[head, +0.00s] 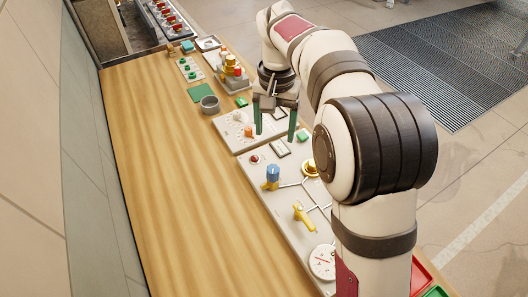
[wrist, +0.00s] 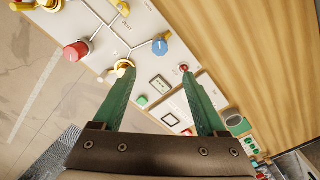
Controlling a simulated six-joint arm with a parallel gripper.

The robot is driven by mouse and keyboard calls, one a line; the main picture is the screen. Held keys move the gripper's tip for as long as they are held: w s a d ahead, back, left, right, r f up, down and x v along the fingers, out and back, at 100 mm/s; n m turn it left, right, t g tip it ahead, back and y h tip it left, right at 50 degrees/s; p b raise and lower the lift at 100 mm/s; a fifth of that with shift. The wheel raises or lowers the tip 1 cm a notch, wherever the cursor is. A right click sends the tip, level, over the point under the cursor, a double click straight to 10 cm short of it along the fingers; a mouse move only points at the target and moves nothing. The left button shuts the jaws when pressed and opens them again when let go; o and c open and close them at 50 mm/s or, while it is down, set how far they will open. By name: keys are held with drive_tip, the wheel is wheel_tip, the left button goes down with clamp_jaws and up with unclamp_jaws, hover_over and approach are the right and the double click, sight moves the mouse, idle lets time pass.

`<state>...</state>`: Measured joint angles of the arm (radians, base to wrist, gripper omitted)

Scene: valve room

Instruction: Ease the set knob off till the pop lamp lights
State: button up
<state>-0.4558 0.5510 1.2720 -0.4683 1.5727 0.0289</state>
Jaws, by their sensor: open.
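A round gold knob (head: 310,168) sits on the grey valve panel in the head view, partly beside my arm. It looks like the set knob, but I cannot read its label. In the wrist view the gold knob (wrist: 121,69) shows next to my left fingertip; contact cannot be told. A small dark red lamp (head: 254,158) is near the panel's far left corner, with no clear glow. It also shows by the right fingertip in the wrist view (wrist: 184,68); whether it is the pop lamp I cannot tell. My gripper (head: 275,137) is open and empty above the panels, green fingers pointing down.
The valve panel also carries a blue knob (head: 272,177), a yellow handle (head: 304,215) and a dial gauge (head: 322,262). A red knob (wrist: 76,51) shows in the wrist view. Beyond are an orange knob (head: 249,131) and a grey cup (head: 210,104). The wooden bench (head: 170,190) is clear at left.

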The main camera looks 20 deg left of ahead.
sight(273, 169)
wheel_tip(273, 169, down, 16)
drive_tip(key=shift+r, duration=0.2)
clamp_jaws()
